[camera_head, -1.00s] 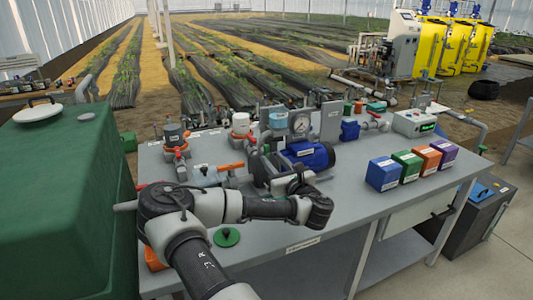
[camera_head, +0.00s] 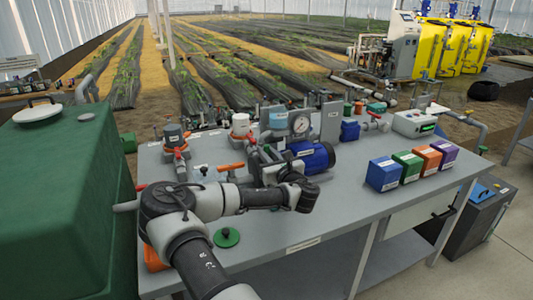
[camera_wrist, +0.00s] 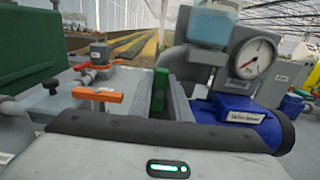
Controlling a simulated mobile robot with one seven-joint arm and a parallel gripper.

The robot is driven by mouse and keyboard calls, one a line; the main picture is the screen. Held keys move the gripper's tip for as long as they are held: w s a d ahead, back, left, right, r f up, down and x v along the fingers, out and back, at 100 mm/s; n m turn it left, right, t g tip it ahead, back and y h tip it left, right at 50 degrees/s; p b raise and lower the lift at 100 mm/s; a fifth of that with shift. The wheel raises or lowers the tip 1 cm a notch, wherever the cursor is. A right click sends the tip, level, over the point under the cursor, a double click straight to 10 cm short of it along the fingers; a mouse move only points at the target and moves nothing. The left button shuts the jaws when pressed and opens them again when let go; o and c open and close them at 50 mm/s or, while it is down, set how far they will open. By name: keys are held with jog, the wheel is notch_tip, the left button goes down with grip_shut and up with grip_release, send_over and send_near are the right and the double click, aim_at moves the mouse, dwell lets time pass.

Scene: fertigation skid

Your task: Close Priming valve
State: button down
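Several valves with orange or red handles stand on the grey skid table. I cannot read which one is labelled Priming. One orange handle (camera_head: 231,167) lies near the table's middle left; an orange lever (camera_wrist: 97,95) shows flat across its valve at the left of the wrist view. My gripper (camera_wrist: 163,92) points across the table beside the blue pump (camera_head: 315,156), to the right of that lever and apart from it. In the head view my wrist and the pump parts hide the fingertips.
A pressure gauge (camera_head: 300,124) and a light-blue filter cup (camera_head: 278,117) stand close behind my gripper. A red-handled valve (camera_head: 180,152) is farther left. The green tank (camera_head: 60,200) borders the table's left.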

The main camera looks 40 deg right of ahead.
jog(key=shift+m, duration=0.3)
jog(key=m, duration=0.3)
jog(key=shift+d+m, duration=0.15)
jog(key=shift+m, duration=0.25)
jog(key=m, duration=0.6)
jog(key=shift+s+d+f, duration=0.1)
jog(key=shift+d+f, duration=0.05)
jog(key=m, duration=0.2)
jog(key=m+b, duration=0.1)
jog(key=m, duration=0.1)
jog(key=shift+f+m+b, duration=0.2)
jog(key=shift+m+b, duration=0.65)
jog(key=shift+m, duration=0.95)
jog(key=c, duration=1.7)
grip_release()
jog(key=shift+s, duration=0.1)
